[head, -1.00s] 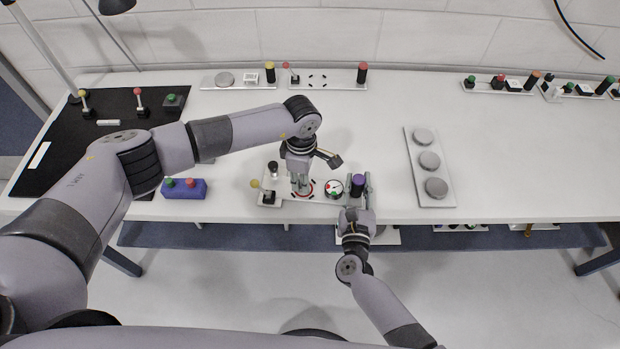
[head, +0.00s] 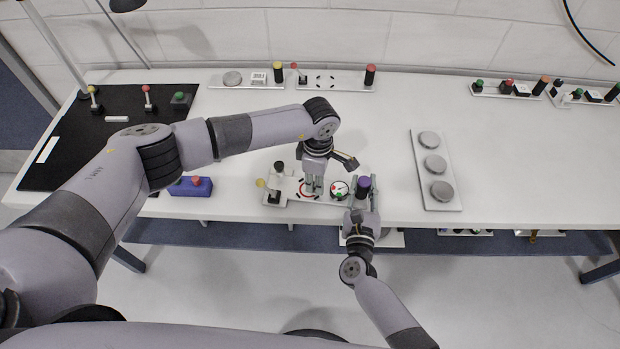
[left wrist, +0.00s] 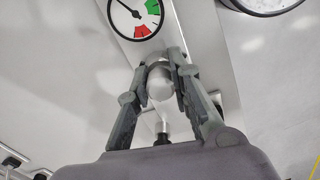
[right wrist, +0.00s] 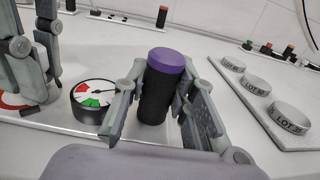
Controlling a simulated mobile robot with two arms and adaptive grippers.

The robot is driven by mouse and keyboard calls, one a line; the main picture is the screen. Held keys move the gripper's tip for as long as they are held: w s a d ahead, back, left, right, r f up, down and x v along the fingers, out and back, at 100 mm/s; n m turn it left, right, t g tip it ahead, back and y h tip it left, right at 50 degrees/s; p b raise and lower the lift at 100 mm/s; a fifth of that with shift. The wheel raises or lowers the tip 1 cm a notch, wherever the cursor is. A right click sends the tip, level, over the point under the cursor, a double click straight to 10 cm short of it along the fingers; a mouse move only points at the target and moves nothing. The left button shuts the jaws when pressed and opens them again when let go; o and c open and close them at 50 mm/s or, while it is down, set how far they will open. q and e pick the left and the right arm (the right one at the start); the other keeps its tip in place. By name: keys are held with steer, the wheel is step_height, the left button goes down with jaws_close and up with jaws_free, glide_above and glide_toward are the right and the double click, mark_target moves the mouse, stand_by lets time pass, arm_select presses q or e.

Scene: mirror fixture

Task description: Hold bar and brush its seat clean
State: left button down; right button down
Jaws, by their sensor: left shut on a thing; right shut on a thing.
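The bar (head: 328,199) is a light plate at the table's front edge. It bears a gauge (head: 340,189), a red-ringed seat (head: 302,194) and a black upright handle with a purple cap (head: 363,186). My right gripper (head: 361,203) is shut around this handle, which shows between its fingers in the right wrist view (right wrist: 158,85). My left gripper (head: 313,190) points down over the red ring and partly hides the seat. It is shut on a pale rounded thing (left wrist: 160,82); I cannot tell whether this is a brush, nor whether it touches the seat.
A yellow-knobbed lever (head: 262,184) and a black knob (head: 279,166) stand on the bar's left end. A blue button box (head: 190,187) is further left. A plate with several grey discs (head: 437,170) lies to the right.

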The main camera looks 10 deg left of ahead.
arm_select(q)
steer(key=shift+s+d+f, duration=0.1)
steer(key=shift+s+f, duration=0.05)
steer(key=shift+r, duration=3.05)
steer(key=shift+r, duration=0.1)
steer(key=shift+r, duration=1.45)
steer(key=shift+f, duration=0.1)
steer(key=shift+f, duration=3.35)
steer(key=shift+f, duration=1)
